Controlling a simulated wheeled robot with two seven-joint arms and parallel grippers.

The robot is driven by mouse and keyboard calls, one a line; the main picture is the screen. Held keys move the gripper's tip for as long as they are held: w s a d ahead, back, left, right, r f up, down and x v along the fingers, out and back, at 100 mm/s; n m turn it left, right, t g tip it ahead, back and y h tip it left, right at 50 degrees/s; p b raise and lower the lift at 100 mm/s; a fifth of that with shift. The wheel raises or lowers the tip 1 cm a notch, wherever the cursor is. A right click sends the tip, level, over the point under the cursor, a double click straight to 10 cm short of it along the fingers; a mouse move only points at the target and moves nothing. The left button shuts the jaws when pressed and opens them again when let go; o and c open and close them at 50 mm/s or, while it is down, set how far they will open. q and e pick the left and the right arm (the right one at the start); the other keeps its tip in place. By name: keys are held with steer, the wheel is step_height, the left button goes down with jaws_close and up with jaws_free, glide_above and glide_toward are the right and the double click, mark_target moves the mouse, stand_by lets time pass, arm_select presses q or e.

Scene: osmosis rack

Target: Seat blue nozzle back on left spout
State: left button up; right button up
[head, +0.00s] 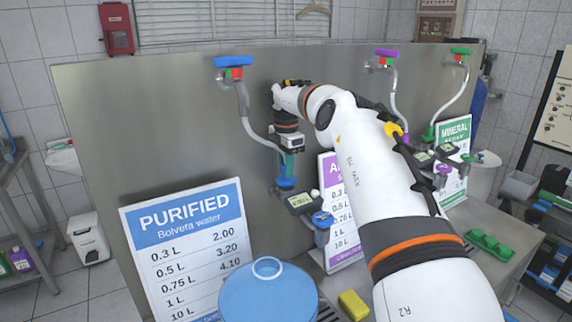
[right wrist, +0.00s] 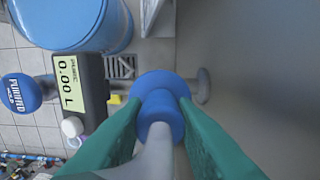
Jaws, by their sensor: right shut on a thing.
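The blue nozzle (head: 286,183) is at the lower end of the left spout's curved grey pipe (head: 244,105). My right gripper (head: 288,168) is shut on it from above. In the right wrist view, the teal fingers (right wrist: 160,130) flank the nozzle's narrow collar, and its wide blue flange (right wrist: 178,84) shows beyond them. The grey pipe (right wrist: 154,158) runs between the fingers and meets the collar, roughly in line with it. I cannot tell how far the pipe goes into the nozzle. My left gripper is out of view.
A display reading 0.00 L (right wrist: 69,88) sits close beside the nozzle. The steel panel (head: 150,120) is close behind the spout. Purple (head: 387,53) and green (head: 461,51) spout handles are farther right.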

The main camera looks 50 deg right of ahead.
steer(key=o, duration=1.1)
steer(key=shift+o, duration=0.2)
steer(key=o, duration=0.6)
steer(key=shift+r, duration=0.1)
steer(key=shift+r+p, duration=3.05)
steer(key=shift+r, duration=0.4)
steer(key=shift+f, duration=0.1)
